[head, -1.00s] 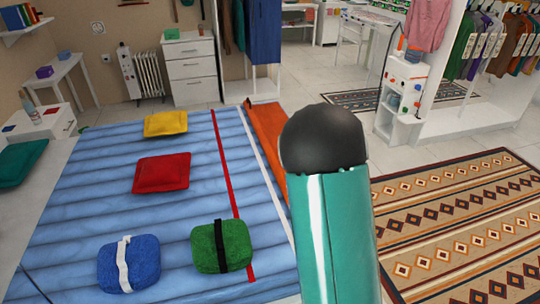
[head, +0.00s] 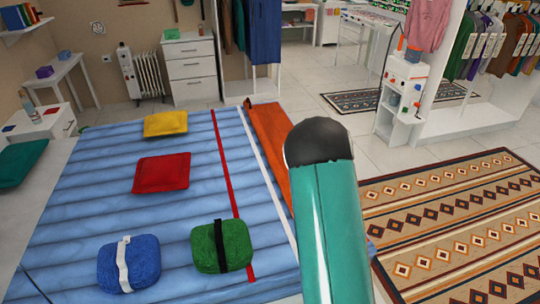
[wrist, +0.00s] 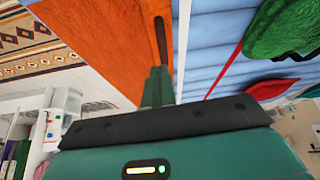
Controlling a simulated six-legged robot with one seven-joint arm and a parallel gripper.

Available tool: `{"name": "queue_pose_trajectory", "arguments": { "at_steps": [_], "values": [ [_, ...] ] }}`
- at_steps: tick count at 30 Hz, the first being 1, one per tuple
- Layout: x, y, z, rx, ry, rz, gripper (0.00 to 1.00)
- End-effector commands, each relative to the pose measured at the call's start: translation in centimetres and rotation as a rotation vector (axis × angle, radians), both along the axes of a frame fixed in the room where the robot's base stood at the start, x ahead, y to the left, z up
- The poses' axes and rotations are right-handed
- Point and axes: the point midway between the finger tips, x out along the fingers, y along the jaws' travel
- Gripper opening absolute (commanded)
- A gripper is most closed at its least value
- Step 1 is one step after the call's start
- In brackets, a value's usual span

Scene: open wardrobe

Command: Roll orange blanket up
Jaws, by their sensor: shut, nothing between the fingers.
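The orange blanket (head: 268,135) lies as a long flat strip along the right edge of the blue striped mat (head: 90,185), beside a white line. Its near part is hidden behind my teal arm in the head view. In the wrist view the orange blanket (wrist: 100,40) fills the upper left, with a dark narrow strap or slot (wrist: 160,40) near its right edge. My gripper (wrist: 158,78) is shut and empty, its fingertips over or near the blanket by that dark strip; I cannot tell whether they touch. The head view hides the gripper behind the arm.
A green bundle (head: 236,248), a blue bundle (head: 110,268), a red cushion (head: 162,173) and a yellow cushion (head: 165,124) rest on the mat. A patterned rug (head: 450,220) lies to the right. A white shelf unit (head: 400,100) stands behind.

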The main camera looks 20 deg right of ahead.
Motion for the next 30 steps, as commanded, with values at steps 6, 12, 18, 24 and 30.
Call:
{"name": "queue_pose_trajectory", "arguments": {
  "at_steps": [6,12,18,24,30],
  "values": [
    [0.8,-1.0,-1.4,0.0,0.002,0.0,0.0],
    [1.6,-1.8,-2.5,0.001,0.001,0.0,0.0],
    [2.3,-2.7,-3.7,0.0,0.001,0.0,0.0],
    [3.1,-3.5,-4.8,0.0,0.001,0.001,0.0],
    [3.9,-4.3,-6.0,0.0,0.001,0.0,0.0]
  ]
}}
